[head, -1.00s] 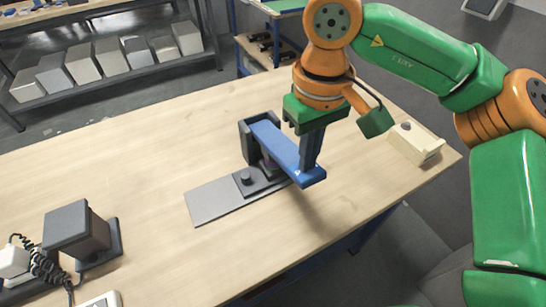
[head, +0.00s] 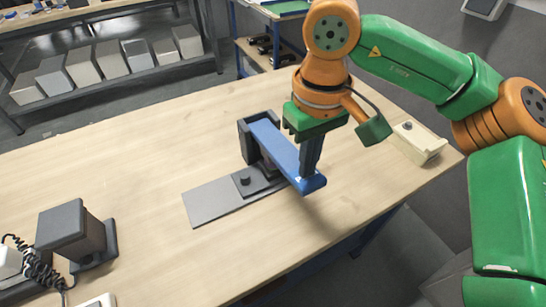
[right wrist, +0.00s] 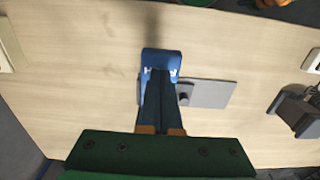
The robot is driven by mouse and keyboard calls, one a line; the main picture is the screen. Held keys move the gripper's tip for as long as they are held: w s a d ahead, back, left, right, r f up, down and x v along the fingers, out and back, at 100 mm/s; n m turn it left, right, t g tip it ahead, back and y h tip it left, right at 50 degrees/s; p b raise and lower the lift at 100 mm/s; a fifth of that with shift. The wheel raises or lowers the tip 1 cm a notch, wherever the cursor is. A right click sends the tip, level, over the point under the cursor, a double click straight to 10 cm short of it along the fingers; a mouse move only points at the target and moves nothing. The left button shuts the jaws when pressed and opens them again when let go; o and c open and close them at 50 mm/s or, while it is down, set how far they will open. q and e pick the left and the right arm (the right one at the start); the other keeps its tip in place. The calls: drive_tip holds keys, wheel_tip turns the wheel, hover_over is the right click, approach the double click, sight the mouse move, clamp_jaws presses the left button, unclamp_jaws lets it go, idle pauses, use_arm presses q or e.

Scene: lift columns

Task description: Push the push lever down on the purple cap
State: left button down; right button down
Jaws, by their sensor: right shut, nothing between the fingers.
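The blue push lever (head: 277,148) belongs to a dark press on a grey base plate (head: 212,203) in the middle of the table. It slopes down toward the front right. My right gripper (head: 308,178) is shut and empty, its dark fingers pointing down at the lever's front end; whether they touch it I cannot tell. In the right wrist view the shut fingertips (right wrist: 160,72) overlap the blue lever end (right wrist: 161,58). A small dark knob (head: 245,179) stands on the plate. I see no purple cap; the area under the lever is largely hidden. My left gripper is out of view.
A dark block-shaped device (head: 74,232) with a coiled cable stands at the table's left front. A cream box with a dark button (head: 418,142) sits at the right edge. The wooden table (head: 140,150) is clear left of the plate.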

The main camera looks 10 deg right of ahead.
drive_tip(key=shift+s+f+b, duration=0.1)
drive_tip(key=shift+f+b, duration=0.9)
drive_tip(key=shift+f, duration=0.4)
idle(0.4)
drive_tip(key=r+p, duration=0.3)
drive_tip(key=shift+w, duration=0.25)
wheel_tip(320, 180, up, 5)
drive_tip(key=p, duration=0.5)
drive_tip(key=shift+r, duration=0.1)
